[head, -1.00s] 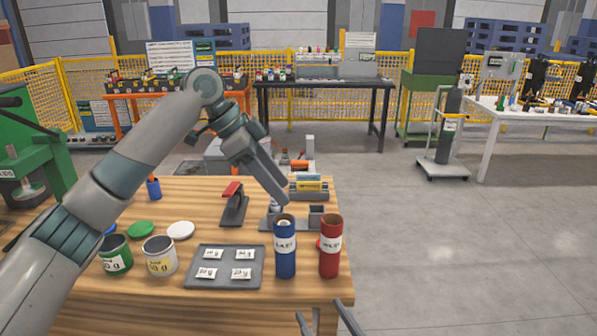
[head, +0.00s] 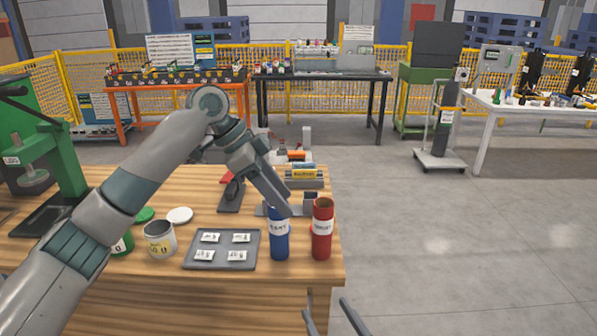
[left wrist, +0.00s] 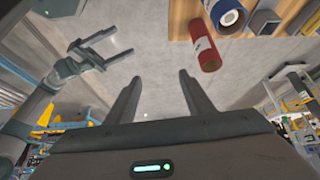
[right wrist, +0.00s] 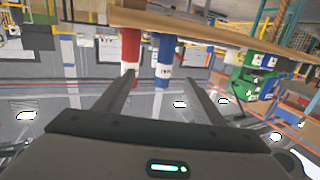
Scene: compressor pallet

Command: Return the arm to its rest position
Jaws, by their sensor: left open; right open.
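My left gripper (head: 283,207) hangs over the work table in the head view. Its fingers partly cover the top of an upright blue tube (head: 279,240); I cannot tell whether they touch it there. The left wrist view shows its two fingers (left wrist: 158,88) apart with nothing between them, and the blue tube (left wrist: 228,14) and red tube (left wrist: 205,50) beyond. My right gripper (head: 327,316) is low, in front of the table's right corner. Its fingers (right wrist: 160,82) are apart and empty. The red tube (head: 322,229) stands right of the blue one.
The wooden table (head: 190,286) also bears a grey tray (head: 221,263) with several packets, a yellow-labelled can (head: 160,239), a white lid (head: 180,215) and a green press (head: 60,150). The floor to the right (head: 440,240) is clear. A cylinder trolley (head: 441,158) stands farther back.

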